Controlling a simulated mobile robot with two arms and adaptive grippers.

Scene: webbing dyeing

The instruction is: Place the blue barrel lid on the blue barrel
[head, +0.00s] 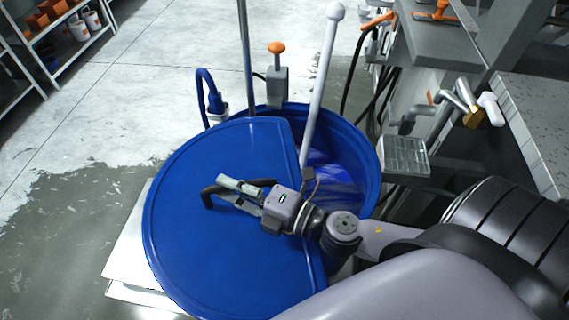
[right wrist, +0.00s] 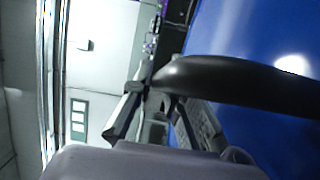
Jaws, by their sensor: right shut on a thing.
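The blue barrel lid (head: 205,155) is a large round disc with one straight edge, covering the left and front part of the blue barrel (head: 370,160). It is shifted left of the barrel, and the right part of the opening stays uncovered, showing blue inside. My right gripper (head: 238,192) is shut on the lid's black curved handle (head: 209,197). In the right wrist view, the handle (right wrist: 235,80) passes by the fingers (right wrist: 150,105), with the blue lid surface (right wrist: 235,30) behind. Whether the lid touches the rim is unclear. My left gripper is not in view.
A white rod with a ball end (head: 322,80) stands up from the uncovered part of the barrel. A grey metal pole (head: 246,60), a blue hose (head: 202,90) and an orange-knobbed post (head: 277,75) stand behind. Grey counters with taps (head: 455,100) are at the right.

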